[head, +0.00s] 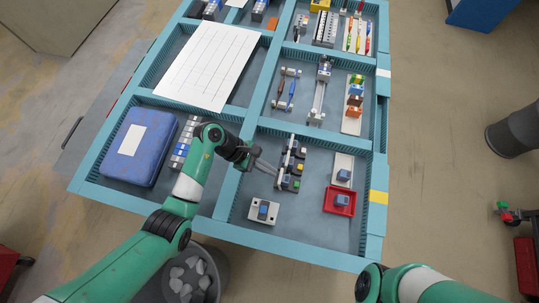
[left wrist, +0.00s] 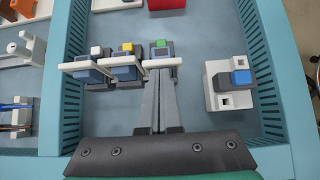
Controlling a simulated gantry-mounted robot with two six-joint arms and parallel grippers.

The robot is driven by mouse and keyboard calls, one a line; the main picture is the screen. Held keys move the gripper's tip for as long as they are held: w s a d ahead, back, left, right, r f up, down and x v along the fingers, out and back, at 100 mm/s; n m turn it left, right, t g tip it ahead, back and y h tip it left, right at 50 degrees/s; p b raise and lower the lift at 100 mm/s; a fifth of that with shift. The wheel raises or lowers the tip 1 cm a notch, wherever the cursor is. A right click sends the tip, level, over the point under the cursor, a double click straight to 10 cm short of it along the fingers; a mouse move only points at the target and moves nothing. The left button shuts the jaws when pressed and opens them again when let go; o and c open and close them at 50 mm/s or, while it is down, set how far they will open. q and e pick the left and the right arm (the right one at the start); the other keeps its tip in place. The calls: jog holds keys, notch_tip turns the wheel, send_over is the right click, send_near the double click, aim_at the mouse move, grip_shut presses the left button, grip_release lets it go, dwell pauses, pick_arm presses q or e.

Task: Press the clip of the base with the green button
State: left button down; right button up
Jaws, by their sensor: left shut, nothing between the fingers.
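Three dark bases stand in a row in the front right compartment. One has a green button (head: 296,184), one a yellow button (head: 299,168) and one a white button (head: 302,153). In the left wrist view the green button (left wrist: 161,43) is on the rightmost base, with a pale bar-shaped clip (left wrist: 161,63) on its near side. My left gripper (head: 276,174) is shut and empty, its fingertips (left wrist: 162,76) close to that clip; I cannot tell whether they touch it. My right gripper is out of view; only part of its arm shows at the bottom right.
A white block with a blue top (head: 263,211) stands in the front of the same compartment. A red tray (head: 339,208) lies to the right. Teal divider walls (head: 230,180) edge the compartment. A blue case (head: 138,160) fills the front left one.

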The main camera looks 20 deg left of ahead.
pick_arm(q)
jog(key=d+r+p, duration=0.3)
jog(key=r+p, duration=0.5)
jog(key=r, duration=0.1)
jog(key=shift+w+d+r+p, duration=0.15)
jog(key=shift+w+r+p, duration=0.05)
jog(key=shift+w+p, duration=0.2)
jog(key=shift+s, duration=0.1)
